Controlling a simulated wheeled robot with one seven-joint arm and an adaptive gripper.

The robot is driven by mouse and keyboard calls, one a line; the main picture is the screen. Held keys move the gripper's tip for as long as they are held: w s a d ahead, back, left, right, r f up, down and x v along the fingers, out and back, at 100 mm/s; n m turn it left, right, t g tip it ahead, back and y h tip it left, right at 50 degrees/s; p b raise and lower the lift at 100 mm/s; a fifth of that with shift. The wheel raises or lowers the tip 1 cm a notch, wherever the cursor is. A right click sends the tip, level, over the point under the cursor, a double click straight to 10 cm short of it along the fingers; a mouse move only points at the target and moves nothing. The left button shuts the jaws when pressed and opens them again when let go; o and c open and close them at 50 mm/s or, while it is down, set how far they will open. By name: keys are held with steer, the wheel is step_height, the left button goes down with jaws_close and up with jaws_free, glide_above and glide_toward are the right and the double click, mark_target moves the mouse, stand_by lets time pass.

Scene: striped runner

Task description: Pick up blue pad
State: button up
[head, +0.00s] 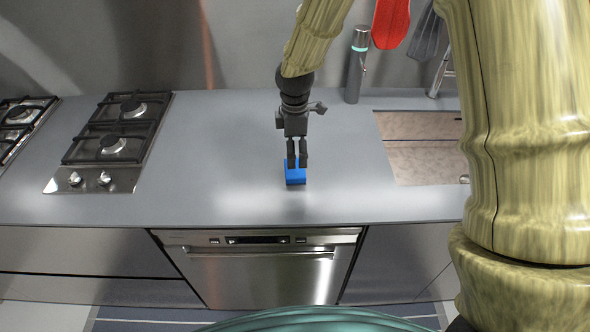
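The blue pad (295,179) is a small bright blue block in the head view, on the grey counter near the middle. My gripper (297,164) is dark grey and points down at it. Its two fingertips overlap the far part of the pad in the picture, with a narrow gap between them. I cannot tell whether the fingers touch the pad, hold it or hover just above it. The fingers hide part of the pad's far side.
A gas hob (113,145) lies to the left and a sink (420,150) to the right. A grey cylindrical bottle (355,72) stands at the back wall. The counter (220,190) around the pad is clear. A dishwasher (258,268) is below its front edge.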

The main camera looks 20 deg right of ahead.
mark_target(295, 171)
steer(key=shift+f, duration=0.9)
steer(key=shift+s+f+p, duration=0.2)
steer(key=shift+f+p, duration=1.1)
steer(key=shift+f, duration=1.6)
steer(key=shift+c, duration=0.4)
steer(key=c, duration=0.8)
steer(key=shift+c, duration=0.3)
steer(key=shift+r, duration=0.15)
